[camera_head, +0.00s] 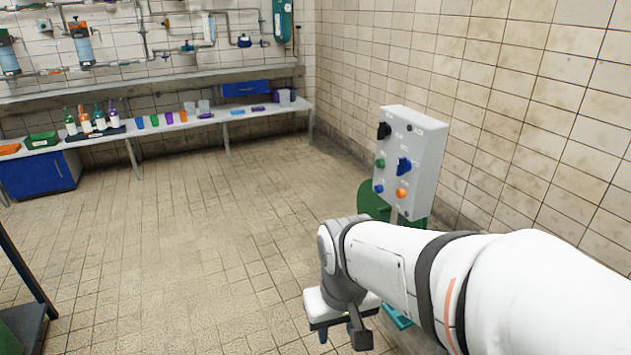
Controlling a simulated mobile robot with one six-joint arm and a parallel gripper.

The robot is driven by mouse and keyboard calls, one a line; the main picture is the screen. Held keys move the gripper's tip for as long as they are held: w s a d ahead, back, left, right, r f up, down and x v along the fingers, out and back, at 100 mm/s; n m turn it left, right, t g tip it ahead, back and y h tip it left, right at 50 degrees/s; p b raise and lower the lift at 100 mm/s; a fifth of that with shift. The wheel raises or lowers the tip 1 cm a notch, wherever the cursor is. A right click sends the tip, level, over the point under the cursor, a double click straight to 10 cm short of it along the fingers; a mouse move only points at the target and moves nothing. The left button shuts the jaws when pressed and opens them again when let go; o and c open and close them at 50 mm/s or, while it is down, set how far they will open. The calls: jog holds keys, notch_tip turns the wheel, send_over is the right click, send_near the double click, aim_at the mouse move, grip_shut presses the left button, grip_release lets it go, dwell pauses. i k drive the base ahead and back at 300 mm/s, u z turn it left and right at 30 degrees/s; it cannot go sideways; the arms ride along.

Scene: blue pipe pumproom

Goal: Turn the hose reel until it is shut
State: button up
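A green rounded thing (372,202) shows low by the right wall, mostly hidden behind a grey control box and my arm. It may be the hose reel, but I cannot tell for sure, and no handle or turning part of it is visible. My gripper (341,338) points down at the bottom centre, in front of and apart from the green thing. Its two dark fingers stand apart with nothing seen between them.
The grey control box (413,155) carries dark, blue, green and orange knobs. A long bench (215,117) with bottles and cups runs along the back wall, below pipes. A dark-framed stand (25,270) is at the left edge. The tiled floor at centre left is clear.

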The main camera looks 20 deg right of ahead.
aim_at(369, 202)
jog(key=z, duration=0.25)
jog(key=i, duration=1)
jog(key=z, duration=0.05)
